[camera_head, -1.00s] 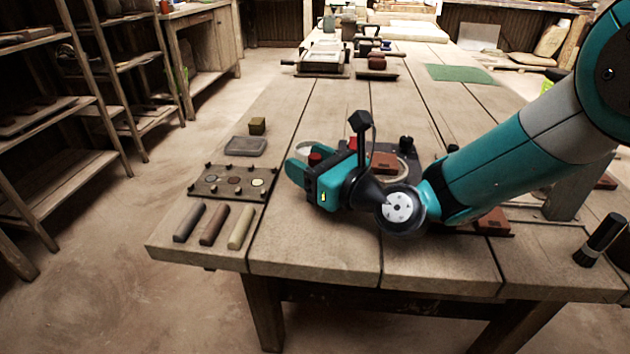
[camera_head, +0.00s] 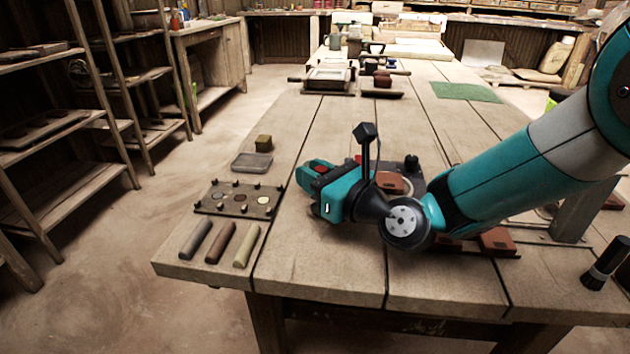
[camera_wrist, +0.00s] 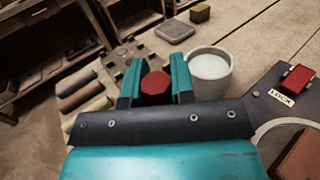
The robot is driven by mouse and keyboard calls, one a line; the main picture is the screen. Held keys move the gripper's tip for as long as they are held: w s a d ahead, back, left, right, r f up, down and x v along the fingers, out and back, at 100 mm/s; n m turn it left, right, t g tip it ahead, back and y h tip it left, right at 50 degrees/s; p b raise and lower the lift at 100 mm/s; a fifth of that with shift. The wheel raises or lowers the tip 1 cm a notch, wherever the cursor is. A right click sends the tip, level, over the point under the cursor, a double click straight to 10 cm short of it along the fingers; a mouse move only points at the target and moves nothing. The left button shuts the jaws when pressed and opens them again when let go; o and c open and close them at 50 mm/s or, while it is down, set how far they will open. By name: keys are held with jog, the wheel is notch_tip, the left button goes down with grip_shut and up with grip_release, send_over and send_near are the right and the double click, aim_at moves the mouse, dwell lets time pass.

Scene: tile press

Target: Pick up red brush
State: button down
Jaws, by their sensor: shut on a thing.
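My gripper (camera_head: 318,169) is low over the left part of the wooden table. In the camera_wrist view its two teal fingers (camera_wrist: 155,80) are shut on the red brush (camera_wrist: 154,88), which shows as a red, faceted end between them. In the camera_head view only a small red top of the brush (camera_head: 320,168) shows at the fingers; the rest is hidden. I cannot tell whether the brush touches the table or stands in something.
A white-filled cup (camera_wrist: 209,72) is close right of the fingers. A dark plate with a red block labelled LOCK (camera_wrist: 291,80) lies further right. A pegged board (camera_head: 238,198), a grey tray (camera_head: 252,162) and coloured bars (camera_head: 221,243) lie left. A dark-handled brush (camera_head: 605,263) is far right.

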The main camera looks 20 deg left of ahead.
notch_tip(320, 180, up, 19)
jog(key=p, duration=0.6)
jog(key=shift+f, duration=0.1)
